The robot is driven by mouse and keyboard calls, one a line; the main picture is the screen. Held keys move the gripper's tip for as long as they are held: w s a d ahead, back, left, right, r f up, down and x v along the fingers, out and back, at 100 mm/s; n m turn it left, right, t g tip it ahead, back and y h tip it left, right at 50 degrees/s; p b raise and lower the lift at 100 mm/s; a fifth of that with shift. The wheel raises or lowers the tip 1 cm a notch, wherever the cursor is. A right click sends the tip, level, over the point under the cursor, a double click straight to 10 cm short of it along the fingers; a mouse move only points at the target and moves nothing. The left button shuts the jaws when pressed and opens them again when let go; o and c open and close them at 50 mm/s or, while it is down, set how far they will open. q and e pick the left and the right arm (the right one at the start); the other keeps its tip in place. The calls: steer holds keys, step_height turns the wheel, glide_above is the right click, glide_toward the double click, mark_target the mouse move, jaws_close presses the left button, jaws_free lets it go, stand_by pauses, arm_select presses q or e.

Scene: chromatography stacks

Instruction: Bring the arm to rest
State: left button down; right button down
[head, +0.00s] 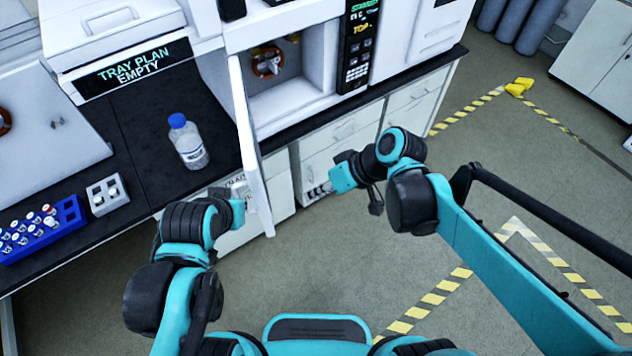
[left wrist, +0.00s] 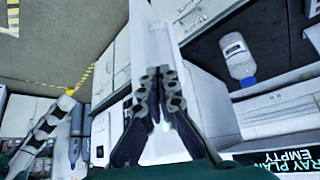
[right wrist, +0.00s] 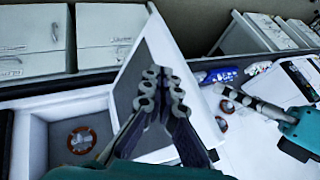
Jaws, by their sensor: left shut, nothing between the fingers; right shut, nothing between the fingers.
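My right gripper (head: 318,192) is shut and empty, low in front of the white drawers, to the right of the open cabinet door (head: 250,150). It also shows in the right wrist view (right wrist: 163,73), fingers together with nothing between them. My left gripper (left wrist: 158,76) is shut and empty in the left wrist view, with the white door behind its fingers. In the head view the left arm reaches to the left side of that door, and its fingertips are hard to make out. I cannot tell whether the fingers touch the door.
The door stands open into the space between my arms. A blue-capped bottle (head: 188,143), a grey block (head: 107,194) and a blue vial rack (head: 44,232) stand on the black counter at left. The floor at right is open, with yellow-black tape (head: 440,292).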

steer(key=shift+d+r, duration=0.1)
steer(key=shift+d, duration=0.05)
steer(key=s+d+f+m+t+h+b, duration=0.1)
steer(key=s+d+m+t+h+b, duration=0.1)
steer(key=d, duration=0.7)
steer(key=s+d+f+m+t+h+b, duration=0.1)
steer(key=d+f+m+t+h, duration=0.1)
steer(key=d, duration=0.7)
steer(key=m+t+h, duration=0.1)
steer(key=m+h, duration=0.1)
steer(key=h, duration=0.1)
steer(key=shift+s+d+t+b, duration=0.3)
steer(key=shift+s+d+b, duration=0.05)
steer(key=shift+s, duration=0.05)
